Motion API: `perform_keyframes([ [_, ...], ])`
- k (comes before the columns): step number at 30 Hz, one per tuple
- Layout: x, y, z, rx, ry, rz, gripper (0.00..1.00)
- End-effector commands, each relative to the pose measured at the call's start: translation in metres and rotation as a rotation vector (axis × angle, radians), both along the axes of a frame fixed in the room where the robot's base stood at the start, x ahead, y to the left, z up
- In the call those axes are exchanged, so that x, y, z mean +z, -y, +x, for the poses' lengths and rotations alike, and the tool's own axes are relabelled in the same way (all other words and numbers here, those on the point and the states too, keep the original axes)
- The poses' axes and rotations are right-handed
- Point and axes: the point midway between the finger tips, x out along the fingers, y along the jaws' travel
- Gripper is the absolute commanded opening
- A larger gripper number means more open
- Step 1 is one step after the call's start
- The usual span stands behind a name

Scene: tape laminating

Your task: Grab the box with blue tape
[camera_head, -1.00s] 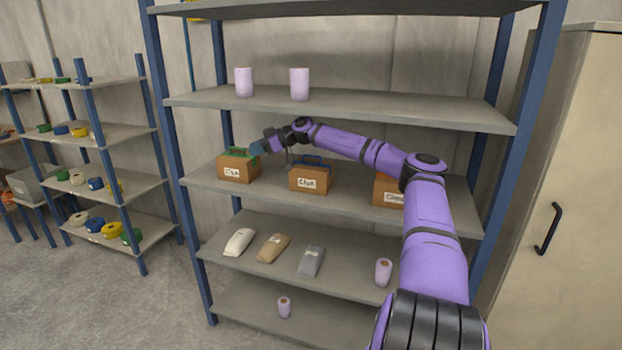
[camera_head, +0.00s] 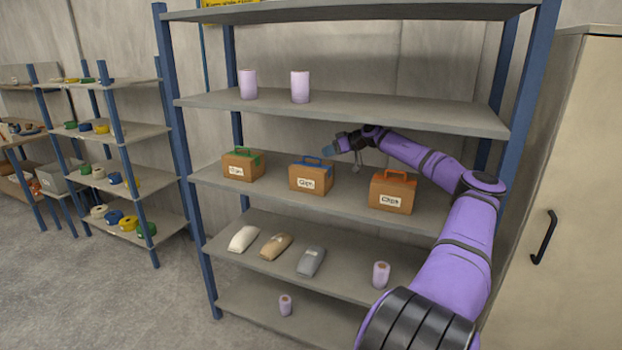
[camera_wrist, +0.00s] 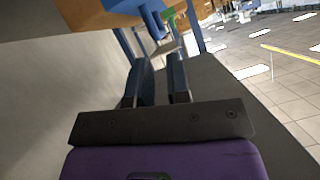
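The box with blue tape (camera_head: 311,181) is brown with a blue handle and a white label. It stands in the middle of the shelf row. In the wrist view, part of this box (camera_wrist: 95,14) and its blue handle show at the top edge. My gripper (camera_head: 328,151) is just above and to the right of the blue handle in the head view. The wrist view shows my gripper (camera_wrist: 157,62) with its two fingers apart and nothing between them. I cannot tell whether a finger touches the handle.
A green-taped box (camera_head: 243,165) stands to the left and an orange-taped box (camera_head: 392,192) to the right. The shelf above (camera_head: 400,112) carries two purple cylinders (camera_head: 300,86). The shelf below holds bags (camera_head: 276,246) and a purple roll (camera_head: 381,275).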

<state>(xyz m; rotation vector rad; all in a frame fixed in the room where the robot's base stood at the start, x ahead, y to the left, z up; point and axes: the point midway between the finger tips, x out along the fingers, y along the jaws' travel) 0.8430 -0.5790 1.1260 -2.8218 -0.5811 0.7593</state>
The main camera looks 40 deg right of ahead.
Motion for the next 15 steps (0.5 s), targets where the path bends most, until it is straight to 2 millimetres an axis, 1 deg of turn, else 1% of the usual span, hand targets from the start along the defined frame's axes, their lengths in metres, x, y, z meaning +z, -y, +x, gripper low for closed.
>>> perform_keyframes([
  [1, -0.004, -0.004, 0.007, 0.002, 0.0, 0.001, 0.17],
  [3, -0.008, -0.007, 0.014, 0.002, 0.0, 0.001, 0.17],
  [10, -0.015, -0.013, 0.026, 0.001, 0.0, 0.0, 0.17],
  [15, -0.025, -0.023, 0.044, 0.002, 0.0, 0.001, 0.17],
])
